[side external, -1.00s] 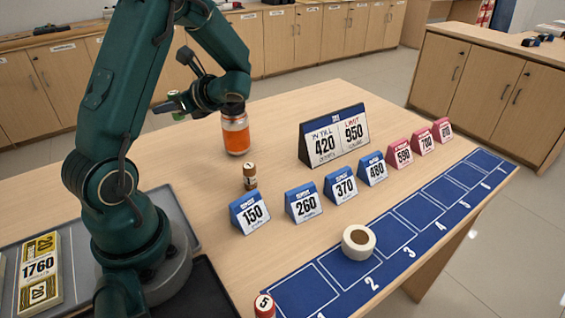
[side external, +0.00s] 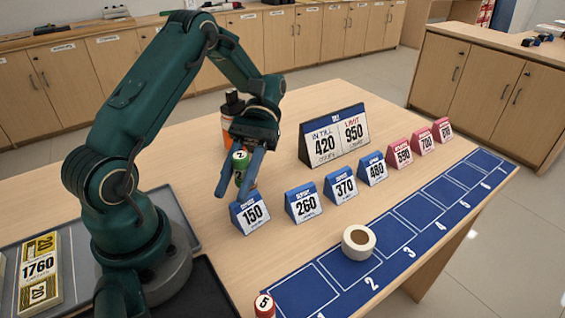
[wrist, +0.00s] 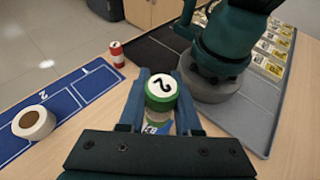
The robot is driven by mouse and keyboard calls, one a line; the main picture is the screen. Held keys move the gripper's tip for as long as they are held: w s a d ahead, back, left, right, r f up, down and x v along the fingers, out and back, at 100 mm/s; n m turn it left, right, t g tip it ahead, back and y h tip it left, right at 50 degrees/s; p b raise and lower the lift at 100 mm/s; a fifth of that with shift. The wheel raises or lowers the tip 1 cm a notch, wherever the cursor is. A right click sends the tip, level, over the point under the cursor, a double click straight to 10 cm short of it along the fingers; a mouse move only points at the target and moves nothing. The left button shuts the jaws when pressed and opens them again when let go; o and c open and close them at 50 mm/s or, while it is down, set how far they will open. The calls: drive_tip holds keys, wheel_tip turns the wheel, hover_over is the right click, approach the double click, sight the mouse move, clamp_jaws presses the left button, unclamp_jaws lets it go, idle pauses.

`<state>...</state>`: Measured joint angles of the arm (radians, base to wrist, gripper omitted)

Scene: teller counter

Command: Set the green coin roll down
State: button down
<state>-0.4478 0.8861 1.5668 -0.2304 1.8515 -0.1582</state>
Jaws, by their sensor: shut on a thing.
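The green coin roll (side external: 240,160), with a 2 on its white top, is upright between the blue fingers of my gripper (side external: 236,182). The wrist view shows the roll (wrist: 161,90) between both fingers (wrist: 160,104). I cannot tell whether its bottom touches the table. The brown roll marked 1 is not clearly visible; my gripper covers its earlier place.
Blue price signs (side external: 303,203) stand in a row, with the 150 sign (side external: 250,213) nearest. The till sign (side external: 334,136) and an orange jar (side external: 228,128) stand behind. A white tape roll (side external: 358,242) lies on the numbered blue mat (side external: 301,292). A red roll (side external: 264,305) stands at its near end.

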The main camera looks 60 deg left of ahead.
drive_tip(key=w+d+r+n+t+h, duration=0.4)
drive_tip(key=w+d+r+n+t, duration=0.15)
drive_tip(key=w+d+r, duration=0.2)
hover_over(325, 302)
wheel_tip(325, 302, down, 13)
drive_tip(key=shift+r, duration=0.15)
drive_tip(key=shift+f, duration=2)
drive_tip(key=c, duration=0.6)
unclamp_jaws()
drive_tip(key=shift+f, duration=0.1)
